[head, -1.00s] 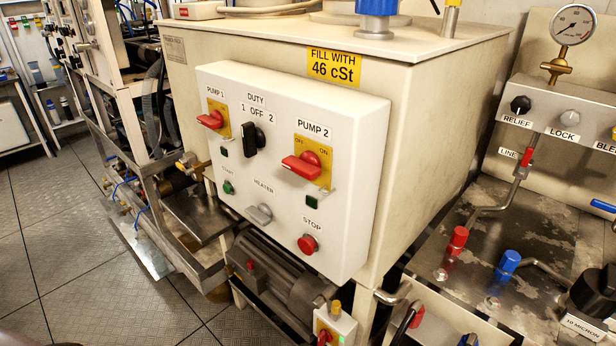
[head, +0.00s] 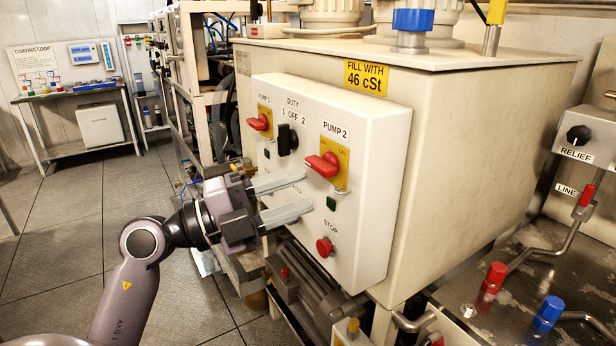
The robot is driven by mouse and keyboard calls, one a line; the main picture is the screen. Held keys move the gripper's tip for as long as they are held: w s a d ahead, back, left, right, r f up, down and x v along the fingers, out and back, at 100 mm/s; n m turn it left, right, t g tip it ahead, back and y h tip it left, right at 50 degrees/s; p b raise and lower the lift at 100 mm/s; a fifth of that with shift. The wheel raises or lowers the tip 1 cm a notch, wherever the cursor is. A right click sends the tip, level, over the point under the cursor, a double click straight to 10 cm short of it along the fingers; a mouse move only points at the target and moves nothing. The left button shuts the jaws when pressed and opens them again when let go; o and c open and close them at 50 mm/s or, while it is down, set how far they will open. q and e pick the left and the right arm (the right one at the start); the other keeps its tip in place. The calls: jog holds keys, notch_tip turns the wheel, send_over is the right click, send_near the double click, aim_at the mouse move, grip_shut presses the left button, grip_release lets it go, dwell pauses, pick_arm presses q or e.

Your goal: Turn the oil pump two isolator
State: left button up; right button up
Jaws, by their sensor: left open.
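The pump two isolator (head: 323,165) is a red rotary handle on a yellow plate, under the label PUMP 2 on the white control panel (head: 375,200). Its handle lies roughly level, pointing left. My left gripper (head: 308,192) is open and empty, its two pale fingers pointing right across the panel's lower left part. Its upper finger ends a little below and left of the isolator. I cannot tell whether the fingers touch the panel. The arm and fingers hide the heater knob and start button area. My right gripper is out of view.
A similar red PUMP 1 handle (head: 259,122) and a black duty switch (head: 286,140) sit to the left on the panel. Valves and pipes stand at the right.

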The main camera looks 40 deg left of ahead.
aim_at(315, 168)
pick_arm(q)
jog(key=a+n+y, duration=0.1)
jog(key=a+y, duration=0.3)
jog(key=shift+y, duration=0.3)
jog(key=shift+a+r+p+x, duration=0.1)
jog(key=shift+r+p+x, duration=0.05)
jog(key=shift+x, duration=1.05)
jog(key=shift+a+r+p+x, duration=0.1)
jog(key=shift+r+x, duration=0.05)
jog(key=shift+x, duration=1.05)
jog(key=shift+a+r+p+x, duration=0.1)
jog(key=shift+r+p+x, duration=0.05)
jog(key=shift+x, duration=1)
jog(key=shift+w+d, duration=0.1)
jog(key=shift+w, duration=0.05)
grip_shut()
